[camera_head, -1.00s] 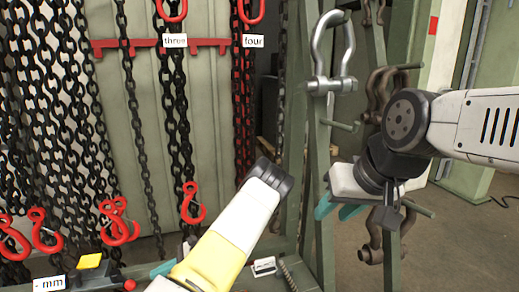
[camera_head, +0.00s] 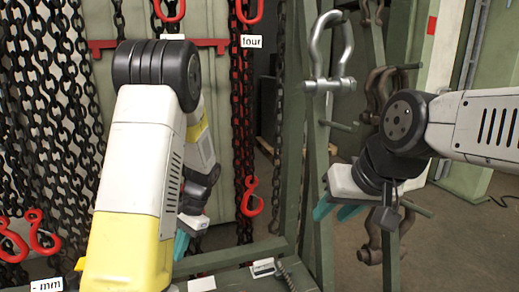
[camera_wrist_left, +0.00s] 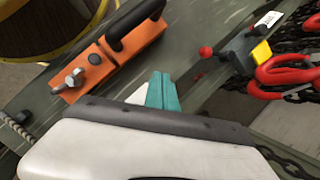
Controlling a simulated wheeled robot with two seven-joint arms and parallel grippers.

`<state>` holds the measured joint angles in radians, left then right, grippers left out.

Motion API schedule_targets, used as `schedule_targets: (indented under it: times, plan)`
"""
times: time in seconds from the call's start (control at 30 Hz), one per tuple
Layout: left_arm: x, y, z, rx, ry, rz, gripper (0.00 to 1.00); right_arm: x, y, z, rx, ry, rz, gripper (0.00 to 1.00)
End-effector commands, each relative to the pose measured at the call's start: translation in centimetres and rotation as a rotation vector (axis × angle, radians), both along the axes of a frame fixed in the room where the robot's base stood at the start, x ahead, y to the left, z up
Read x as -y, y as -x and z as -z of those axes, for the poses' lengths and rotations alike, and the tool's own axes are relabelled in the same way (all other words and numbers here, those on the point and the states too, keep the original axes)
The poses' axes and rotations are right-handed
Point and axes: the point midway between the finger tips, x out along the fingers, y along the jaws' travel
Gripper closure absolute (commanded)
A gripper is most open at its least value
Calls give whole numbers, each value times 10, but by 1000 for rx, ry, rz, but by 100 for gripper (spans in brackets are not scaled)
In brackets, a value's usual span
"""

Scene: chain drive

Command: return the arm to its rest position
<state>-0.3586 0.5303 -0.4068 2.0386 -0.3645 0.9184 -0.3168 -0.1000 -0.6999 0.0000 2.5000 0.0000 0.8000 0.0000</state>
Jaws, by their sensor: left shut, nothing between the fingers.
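My left arm rises in front of the chain rack in the head view, with its elbow high. My left gripper (camera_head: 182,243) hangs low behind the forearm, mostly hidden; a teal finger shows. In the left wrist view its two teal fingers (camera_wrist_left: 163,92) are together with nothing between them. My right gripper (camera_head: 336,209) is at the right, pointing down beside the green post; its two teal fingers stand apart and it looks empty.
Black chains (camera_head: 50,120) with red hooks (camera_head: 251,197) hang at left and behind my left arm. Shackles (camera_head: 330,55) hang on the green frame. In the left wrist view, an orange block with a black handle (camera_wrist_left: 115,55) lies on the ledge near my fingers.

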Motion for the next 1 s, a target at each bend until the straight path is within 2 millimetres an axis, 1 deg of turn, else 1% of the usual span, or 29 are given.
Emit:
schedule_targets:
  times: [0.03,0.27,0.4,0.47,0.6,0.7,0.8,0.9,1.0]
  plan:
    - [7,3,-19,57,49,-39,100,0,0,0,0,0,0,64]
    - [36,26,-92,272,235,-190,100,0,0,0,0,0,0,64]
    - [50,47,-134,400,335,-270,100,0,0,0,0,0,0,64]
    - [56,57,-152,456,375,-301,100,0,0,0,0,0,0,64]
    - [67,84,-188,586,459,-367,100,0,0,0,0,0,0,64]
    - [74,103,-208,672,509,-409,100,0,0,0,0,0,0,64]
    - [80,119,-222,743,547,-441,100,0,0,0,0,0,0,64]
    - [84,131,-230,791,572,-464,100,0,0,0,0,0,0,64]
    - [86,137,-234,819,585,-474,100,0,0,0,0,0,0,64]
